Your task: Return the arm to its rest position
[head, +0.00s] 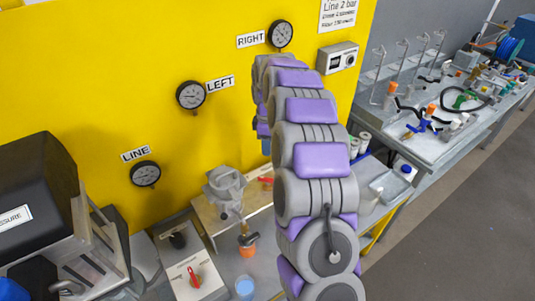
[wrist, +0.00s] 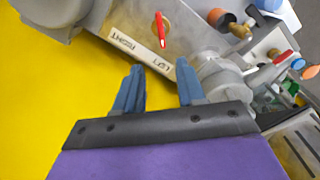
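My purple and grey arm (head: 318,160) rises through the middle of the head view, stretched up in front of the yellow panel. My gripper (wrist: 160,68) shows in the wrist view as two blue fingers held apart, with nothing between them. In the head view the gripper is mostly hidden behind the arm.
The yellow panel (head: 90,90) carries LINE, LEFT and RIGHT gauges. Below it stand a grey drum agitator (head: 226,190), a box with a red knob (head: 193,278) and a black pressure unit (head: 40,200). A cluttered bench (head: 425,150) is at right. Grey floor (head: 460,220) is clear.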

